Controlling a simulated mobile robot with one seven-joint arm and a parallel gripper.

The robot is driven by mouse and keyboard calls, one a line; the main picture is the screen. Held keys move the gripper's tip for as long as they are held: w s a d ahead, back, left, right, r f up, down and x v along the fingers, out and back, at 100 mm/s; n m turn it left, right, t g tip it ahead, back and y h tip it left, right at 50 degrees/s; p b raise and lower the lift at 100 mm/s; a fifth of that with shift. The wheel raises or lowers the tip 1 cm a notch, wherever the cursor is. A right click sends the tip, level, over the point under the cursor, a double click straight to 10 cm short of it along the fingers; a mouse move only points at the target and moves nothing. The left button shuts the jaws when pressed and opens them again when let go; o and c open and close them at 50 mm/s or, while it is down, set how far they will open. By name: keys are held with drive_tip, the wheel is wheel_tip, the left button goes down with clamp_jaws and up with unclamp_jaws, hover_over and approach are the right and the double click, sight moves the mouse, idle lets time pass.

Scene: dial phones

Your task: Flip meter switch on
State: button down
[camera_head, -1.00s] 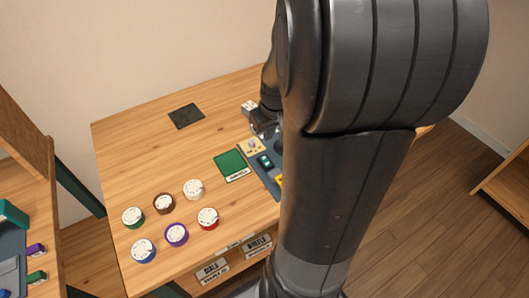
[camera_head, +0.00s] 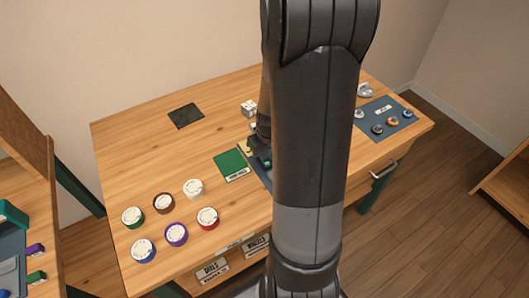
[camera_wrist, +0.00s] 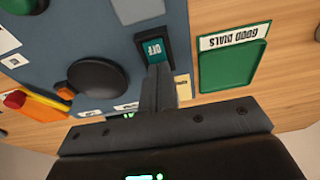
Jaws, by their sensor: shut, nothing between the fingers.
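The meter switch is a teal rocker (camera_wrist: 155,47) in a dark frame, with "OFF" showing on its face, in the upper middle of the wrist view. It sits on a blue-grey panel (camera_wrist: 62,50). My gripper (camera_wrist: 159,70) is shut and empty, its fingertips at the lower edge of the rocker; I cannot tell whether they touch it. The fingers hide the lower part of the switch. In the head view my gripper (camera_head: 258,146) is over the panel, and my arm hides most of the panel. A bit of teal switch (camera_head: 265,161) shows below the gripper.
A black round knob (camera_wrist: 85,79) is beside the switch on the panel. A green "GOOD DIALS" tray (camera_wrist: 233,66) lies close by. Several coloured dials (camera_head: 176,234) stand at the table's front left. A mat with small parts (camera_head: 387,119) lies at the right. The back left is mostly clear.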

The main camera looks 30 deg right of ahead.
idle(0.3)
drive_tip(key=shift+w+f, duration=0.1)
drive_tip(key=shift+f, duration=0.05)
drive_tip(key=shift+g, duration=0.3)
drive_tip(key=shift+f, duration=0.1)
drive_tip(key=shift+s, duration=0.9)
drive_tip(key=shift+w+r, duration=0.1)
drive_tip(key=shift+r, duration=0.15)
